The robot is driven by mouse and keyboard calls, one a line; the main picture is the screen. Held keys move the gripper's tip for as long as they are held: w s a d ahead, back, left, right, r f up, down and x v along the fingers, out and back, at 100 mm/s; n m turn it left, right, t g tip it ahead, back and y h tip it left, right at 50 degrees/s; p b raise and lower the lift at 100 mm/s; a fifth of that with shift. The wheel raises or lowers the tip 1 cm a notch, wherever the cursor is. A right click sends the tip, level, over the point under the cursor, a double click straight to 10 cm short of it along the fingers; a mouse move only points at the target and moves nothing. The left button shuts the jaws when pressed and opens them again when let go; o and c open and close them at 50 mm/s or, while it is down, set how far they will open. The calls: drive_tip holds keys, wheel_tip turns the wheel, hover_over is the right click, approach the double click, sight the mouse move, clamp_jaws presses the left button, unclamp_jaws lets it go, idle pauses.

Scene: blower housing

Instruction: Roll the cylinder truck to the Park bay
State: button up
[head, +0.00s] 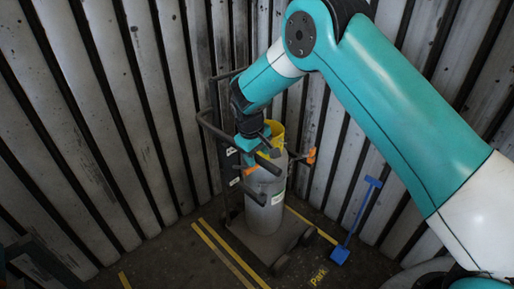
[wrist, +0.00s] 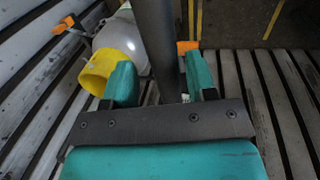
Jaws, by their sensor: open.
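The cylinder truck (head: 262,243) stands upright near the wall corner. It has a dark tube frame, a flat base plate and small wheels. It carries a grey cylinder (head: 265,208) with a yellow collar (head: 275,135); the collar also shows in the wrist view (wrist: 98,72). My gripper (head: 250,158) is beside the cylinder's top, at the truck's handle bars. In the wrist view a dark handle tube (wrist: 160,40) passes between the open teal fingers (wrist: 161,82). Contact is unclear. Yellow "Park" lettering (head: 318,277) is on the floor right of the truck.
Ribbed metal walls (head: 110,110) close in behind and on both sides. A blue long-handled tool (head: 355,222) leans at the right wall, its head near the Park lettering. Yellow floor lines (head: 228,255) run beside the truck. An orange fitting (head: 311,155) juts from the truck's right side.

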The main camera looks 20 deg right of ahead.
wheel_tip(320, 180, up, 17)
drive_tip(key=s+a+b, duration=0.1)
drive_tip(key=a, duration=0.2)
drive_tip(key=shift+s, duration=0.25)
drive_tip(key=shift+r, duration=0.1)
drive_tip(key=s+r+y, duration=0.1)
drive_tip(key=s+y, duration=0.2)
drive_tip(key=s, duration=1.4)
drive_tip(key=s+r+n+g+y, duration=0.1)
drive_tip(key=s+r+y, duration=0.1)
drive_tip(key=s, duration=1.5)
drive_tip(key=shift+s+r+y, duration=0.25)
drive_tip(key=shift+y, duration=0.35)
